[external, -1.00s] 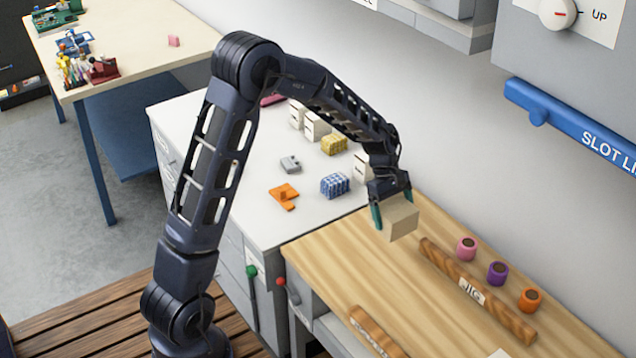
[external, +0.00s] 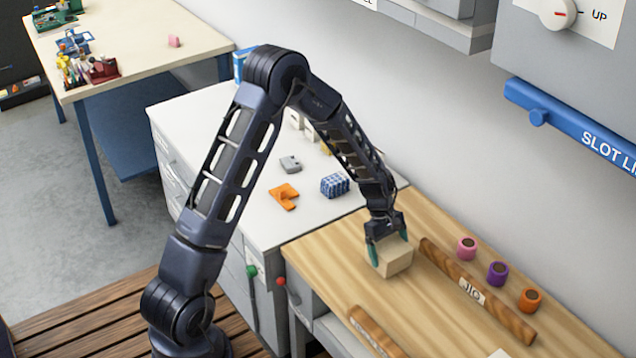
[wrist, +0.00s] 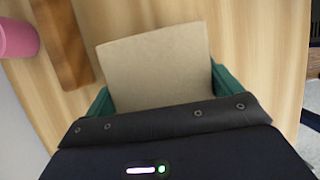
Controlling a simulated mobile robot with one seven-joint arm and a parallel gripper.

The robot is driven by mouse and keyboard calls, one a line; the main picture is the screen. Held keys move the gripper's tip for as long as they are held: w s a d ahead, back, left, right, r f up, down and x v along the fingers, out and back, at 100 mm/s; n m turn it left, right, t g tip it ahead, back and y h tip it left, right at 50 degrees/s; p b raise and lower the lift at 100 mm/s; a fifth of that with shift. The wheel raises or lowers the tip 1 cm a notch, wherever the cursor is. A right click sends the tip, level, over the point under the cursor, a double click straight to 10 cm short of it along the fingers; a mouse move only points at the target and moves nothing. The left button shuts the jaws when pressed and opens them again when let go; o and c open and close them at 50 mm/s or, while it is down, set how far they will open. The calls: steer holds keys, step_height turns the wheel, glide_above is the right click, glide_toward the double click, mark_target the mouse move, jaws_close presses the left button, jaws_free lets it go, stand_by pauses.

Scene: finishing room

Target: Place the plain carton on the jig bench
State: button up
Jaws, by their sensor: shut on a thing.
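The plain carton (external: 393,260) is a tan box held between the green fingers of my gripper (external: 387,249). It is low over the wooden top of the jig bench (external: 330,261), near its left end; I cannot tell whether its underside touches the wood. In the wrist view the carton (wrist: 157,68) fills the space between the green fingertips (wrist: 160,92), with bench wood around it.
A wooden bar marked JIG (external: 475,291) lies right of the carton, with pink (external: 466,249), purple (external: 497,273) and orange (external: 530,299) cups behind it. Another wooden bar (external: 375,333) lies at the front. The grey counter (external: 250,205) holds a blue patterned box (external: 335,185) and an orange part (external: 284,197).

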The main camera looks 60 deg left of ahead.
steer(key=shift+f, duration=0.2)
steer(key=shift+f, duration=0.15)
steer(key=o, duration=0.8)
